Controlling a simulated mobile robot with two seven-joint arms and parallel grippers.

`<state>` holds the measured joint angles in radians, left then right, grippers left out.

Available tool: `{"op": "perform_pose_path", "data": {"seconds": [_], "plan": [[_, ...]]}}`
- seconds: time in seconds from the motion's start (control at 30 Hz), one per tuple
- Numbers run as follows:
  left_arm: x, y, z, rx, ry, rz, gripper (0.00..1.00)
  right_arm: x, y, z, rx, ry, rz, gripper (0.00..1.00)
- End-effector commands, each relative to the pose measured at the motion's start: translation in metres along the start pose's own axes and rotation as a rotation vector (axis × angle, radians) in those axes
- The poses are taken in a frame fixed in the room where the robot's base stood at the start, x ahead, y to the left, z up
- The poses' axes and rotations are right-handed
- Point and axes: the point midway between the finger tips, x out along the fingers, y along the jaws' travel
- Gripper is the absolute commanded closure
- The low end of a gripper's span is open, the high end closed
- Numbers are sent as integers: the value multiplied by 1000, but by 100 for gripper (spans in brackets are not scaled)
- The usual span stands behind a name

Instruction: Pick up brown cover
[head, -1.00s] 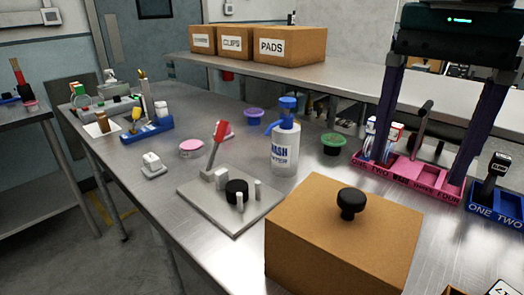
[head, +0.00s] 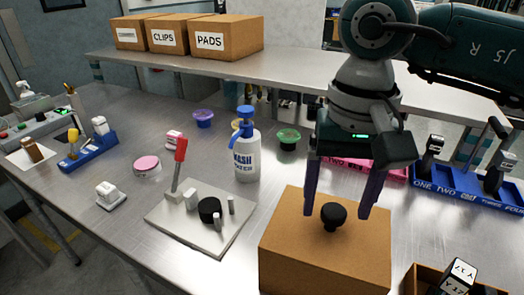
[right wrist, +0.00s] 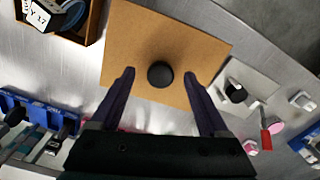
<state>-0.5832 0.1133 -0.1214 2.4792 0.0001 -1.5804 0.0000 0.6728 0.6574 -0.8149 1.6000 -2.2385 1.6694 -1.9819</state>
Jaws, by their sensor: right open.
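The brown cover (head: 325,262) is a box-shaped lid with a round black knob (head: 333,216) on top, standing on the steel table at the front right of the head view. In the right wrist view the cover (right wrist: 185,45) lies below, with its knob (right wrist: 160,74) between the fingers. My right gripper (head: 339,208) is open, its two purple fingers pointing down on either side of the knob, not touching it as far as I can see. Its right wrist view (right wrist: 162,74) shows both fingertips apart. My left gripper is not in view.
A plate with a red-handled lever (head: 202,228) and a wash bottle (head: 246,150) stand left of the cover. A blue tray (head: 462,190) is to the right, a pink tray (head: 385,170) behind. An open brown box (head: 418,275) is at front right.

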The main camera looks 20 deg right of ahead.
Motion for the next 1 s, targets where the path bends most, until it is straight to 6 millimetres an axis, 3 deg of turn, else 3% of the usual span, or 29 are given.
{"op": "perform_pose_path", "data": {"seconds": [0.1,0.33,1.0], "plan": [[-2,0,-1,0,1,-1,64,9,0,0,0,-1,1,21],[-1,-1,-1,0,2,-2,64,10,0,0,-1,1,0,23],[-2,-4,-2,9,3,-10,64,10,0,0,0,1,0,98]]}}
